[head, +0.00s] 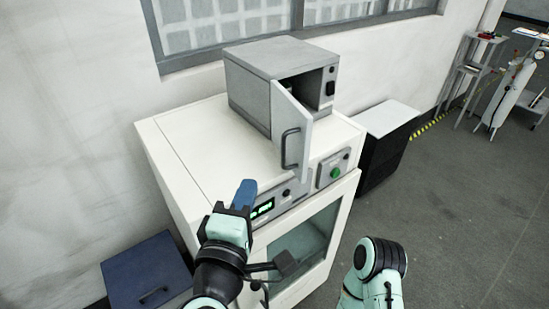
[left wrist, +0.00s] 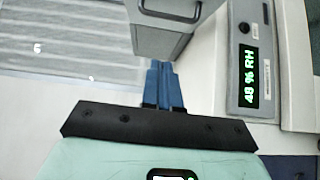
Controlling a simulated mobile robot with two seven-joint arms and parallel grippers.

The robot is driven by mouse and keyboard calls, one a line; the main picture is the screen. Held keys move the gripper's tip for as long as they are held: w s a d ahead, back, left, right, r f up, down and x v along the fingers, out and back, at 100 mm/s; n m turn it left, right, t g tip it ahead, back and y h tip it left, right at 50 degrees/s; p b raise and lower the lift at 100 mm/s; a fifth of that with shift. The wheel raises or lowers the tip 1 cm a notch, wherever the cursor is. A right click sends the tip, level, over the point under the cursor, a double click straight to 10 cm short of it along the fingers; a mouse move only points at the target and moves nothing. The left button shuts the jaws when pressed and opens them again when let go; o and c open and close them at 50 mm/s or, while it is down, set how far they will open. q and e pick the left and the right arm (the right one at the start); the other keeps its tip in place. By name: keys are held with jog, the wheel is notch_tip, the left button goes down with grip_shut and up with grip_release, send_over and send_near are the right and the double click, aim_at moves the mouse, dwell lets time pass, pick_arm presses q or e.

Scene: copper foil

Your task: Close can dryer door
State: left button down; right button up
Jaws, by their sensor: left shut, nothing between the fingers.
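The can dryer is a small grey box (head: 262,62) on top of a white cabinet. Its door (head: 290,125) stands open, swung out toward me from the left side, with a dark handle (head: 288,148) on it. The opening (head: 308,88) looks dark inside. My left gripper (head: 245,192) has blue fingers, shut and empty, in front of and left of the door, apart from it. In the left wrist view the blue fingers (left wrist: 163,85) point toward the lower edge of the door (left wrist: 165,30). My right arm shows at the lower right; its gripper is not visible.
A dark box (head: 145,275) stands at lower left, a black-sided cabinet (head: 385,150) at right.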

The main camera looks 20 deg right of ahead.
pick_arm(q)
jog(key=w+d+p, duration=0.1)
jog(key=w+d, duration=0.6)
pick_arm(e)
jog(key=shift+w+r, duration=0.35)
jog(key=shift+r, duration=0.25)
pick_arm(q)
jog(key=shift+f, duration=0.1)
